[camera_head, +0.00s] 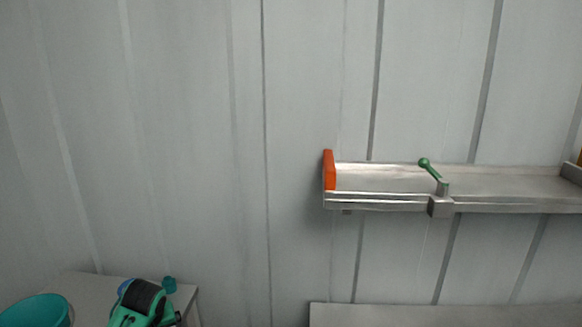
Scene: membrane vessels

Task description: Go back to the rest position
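Neither of my grippers nor my arms shows in the head view. A metal rail or tray (385,203) is on the grey panelled wall at the right. It has an orange end piece (328,170) at its left end. A clamp-like block (440,206) with a green-knobbed lever (431,169) sits on its front edge, the lever tilted up to the left.
At the lower left, a light table (85,290) carries a teal bowl or bucket (38,311) and a green and black device (143,303), both cut by the frame edge. A grey surface (440,315) lies below the rail. The wall (200,130) between is bare.

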